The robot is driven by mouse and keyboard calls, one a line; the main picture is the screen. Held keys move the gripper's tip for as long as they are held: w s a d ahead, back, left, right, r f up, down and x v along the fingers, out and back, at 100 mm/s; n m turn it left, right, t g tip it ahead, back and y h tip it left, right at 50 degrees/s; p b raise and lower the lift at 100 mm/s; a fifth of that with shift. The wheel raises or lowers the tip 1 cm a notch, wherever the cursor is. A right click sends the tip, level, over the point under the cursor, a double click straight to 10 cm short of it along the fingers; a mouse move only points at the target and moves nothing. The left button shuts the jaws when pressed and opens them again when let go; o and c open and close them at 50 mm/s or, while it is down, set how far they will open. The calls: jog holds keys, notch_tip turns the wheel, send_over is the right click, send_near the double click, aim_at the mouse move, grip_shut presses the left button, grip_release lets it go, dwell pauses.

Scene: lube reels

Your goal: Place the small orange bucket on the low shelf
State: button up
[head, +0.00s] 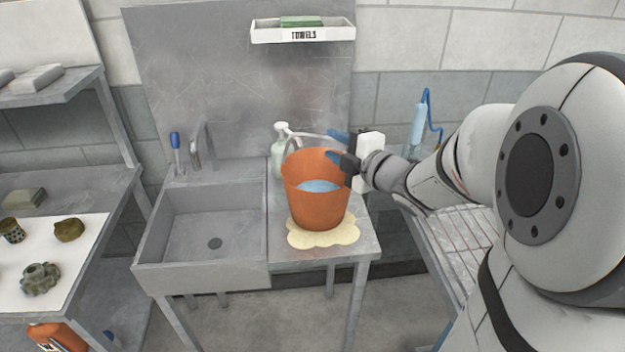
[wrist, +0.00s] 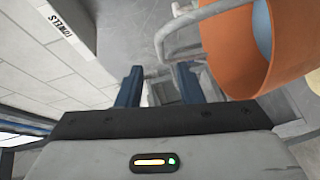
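The small orange bucket (head: 318,208) stands upright on a cream scalloped mat (head: 345,236) on the metal counter right of the sink. Light blue liquid shows inside it. Its grey handle is raised and shows in the wrist view (wrist: 165,40), beside the orange bucket wall (wrist: 235,60). My gripper (head: 333,145) is at the bucket's upper right, near the rim. In the wrist view its two blue fingers (wrist: 158,75) are apart, with the handle near and just past their tips. Nothing is clearly held. A low grey shelf (head: 120,305) shows under the left table.
A deep sink (head: 200,275) is left of the bucket. A soap bottle (head: 279,160) stands close behind it. A towel shelf (head: 345,33) hangs above. A slatted rack (head: 465,245) is at right. An orange jug (head: 58,337) is low at left.

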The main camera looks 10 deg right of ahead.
aim_at(320, 136)
jog(key=p+x, duration=0.1)
jog(key=x, duration=0.6)
jog(key=shift+f, duration=0.1)
jog(key=shift+d, duration=0.1)
grip_shut()
dwell(1.1)
